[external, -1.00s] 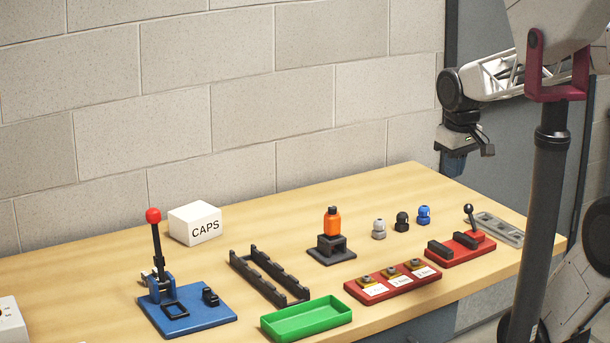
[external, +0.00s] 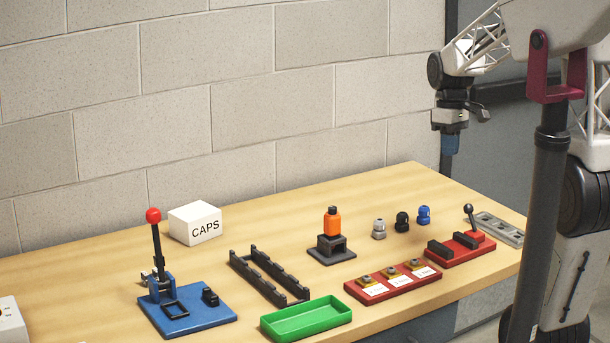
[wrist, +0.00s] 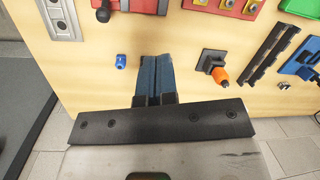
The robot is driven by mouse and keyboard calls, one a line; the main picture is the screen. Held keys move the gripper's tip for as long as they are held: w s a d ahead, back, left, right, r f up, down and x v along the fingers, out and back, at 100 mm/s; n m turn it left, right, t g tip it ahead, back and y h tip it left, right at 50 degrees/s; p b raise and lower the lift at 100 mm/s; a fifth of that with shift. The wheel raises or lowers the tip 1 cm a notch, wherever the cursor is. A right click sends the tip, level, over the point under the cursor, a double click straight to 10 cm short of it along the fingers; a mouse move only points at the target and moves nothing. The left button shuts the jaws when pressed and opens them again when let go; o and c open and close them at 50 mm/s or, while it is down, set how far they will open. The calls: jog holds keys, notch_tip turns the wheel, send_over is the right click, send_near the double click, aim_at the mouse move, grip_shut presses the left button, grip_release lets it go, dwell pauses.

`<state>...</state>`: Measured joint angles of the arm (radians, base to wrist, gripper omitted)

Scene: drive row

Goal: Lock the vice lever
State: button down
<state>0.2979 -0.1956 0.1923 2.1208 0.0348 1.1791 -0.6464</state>
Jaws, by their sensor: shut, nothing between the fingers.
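The red vice (external: 461,250) sits near the right end of the bench, with black jaw blocks on it. Its black lever (external: 471,217) with a ball knob stands upright, leaning slightly, at the vice's back right. In the wrist view, part of the red vice (wrist: 128,5) shows at the top edge, with the dark lever knob (wrist: 102,13) beside it. My gripper (external: 449,151) is shut and empty, pointing down, high above the bench's far right part and well apart from the lever. Its blue fingers (wrist: 156,60) lie together in the wrist view.
A grey slotted plate (external: 500,229) lies right of the vice. Blue, black and grey fittings (external: 424,215) stand behind it, and an orange bottle (external: 332,221) on a black stand is further left. A red button block (external: 392,282) lies left of the vice.

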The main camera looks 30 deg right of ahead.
aim_at(471, 218)
jog(key=w+d+f+n+g+y, duration=0.1)
jog(key=w+d+f, duration=0.3)
jog(key=d, duration=0.4)
jog(key=w+d+f+n+g+y, duration=0.1)
jog(key=w+d+f, duration=0.3)
jog(key=d, duration=0.4)
jog(key=shift+w+d+f+n, duration=0.2)
jog(key=shift+w+d+n, duration=0.15)
jog(key=shift+w, duration=0.5)
jog(key=shift+a+f, duration=0.1)
jog(key=shift+f, duration=0.05)
jog(key=s+a+f, duration=0.5)
jog(key=s+f, duration=0.1)
jog(key=f, duration=0.2)
jog(key=shift+s+f, duration=0.15)
